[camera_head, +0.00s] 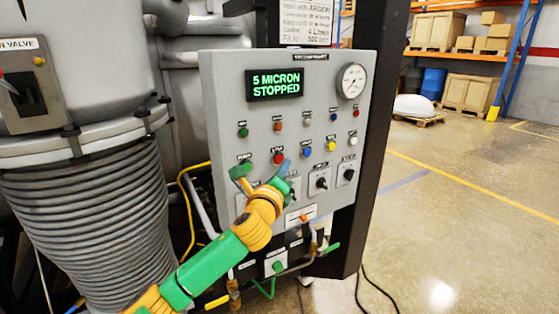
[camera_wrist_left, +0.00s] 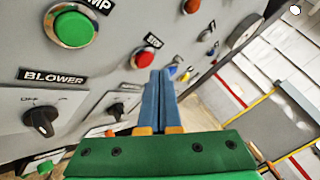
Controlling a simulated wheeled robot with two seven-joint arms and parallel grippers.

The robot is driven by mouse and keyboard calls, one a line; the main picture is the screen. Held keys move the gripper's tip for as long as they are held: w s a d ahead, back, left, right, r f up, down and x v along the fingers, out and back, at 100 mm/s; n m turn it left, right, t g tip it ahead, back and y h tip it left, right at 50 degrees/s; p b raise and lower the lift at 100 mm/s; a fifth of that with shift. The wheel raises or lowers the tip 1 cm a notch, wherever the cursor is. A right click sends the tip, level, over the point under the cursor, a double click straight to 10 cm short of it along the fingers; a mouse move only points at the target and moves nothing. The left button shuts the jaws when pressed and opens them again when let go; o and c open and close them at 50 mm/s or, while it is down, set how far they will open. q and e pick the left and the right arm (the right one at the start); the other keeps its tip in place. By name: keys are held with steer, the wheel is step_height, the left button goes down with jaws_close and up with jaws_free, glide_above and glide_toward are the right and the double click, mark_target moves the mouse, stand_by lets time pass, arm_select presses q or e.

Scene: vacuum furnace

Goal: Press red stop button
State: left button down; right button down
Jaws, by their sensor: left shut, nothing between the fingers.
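The red stop button (camera_head: 278,159) sits in the lower button row of the grey control panel (camera_head: 225,95), between a green and a blue button. The fingers also show in the left wrist view (camera_wrist_left: 160,75). My right gripper is not in view.
The panel display (camera_head: 275,85) reads "5 MICRON STOPPED" in green. A pressure gauge (camera_head: 351,81) is at the upper right. Blue (camera_head: 305,153), yellow (camera_head: 331,147) and white buttons lie to the right. Black rotary knobs (camera_head: 321,184) sit below. Open floor lies right of the panel.

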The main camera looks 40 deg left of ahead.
arm_select(q)
steer(key=d, duration=0.1)
steer(key=s+d, duration=0.1)
steer(key=d, duration=0.1)
steer(key=s+d+p, duration=0.1)
steer(key=shift+d, duration=0.25)
stand_by(0.6)
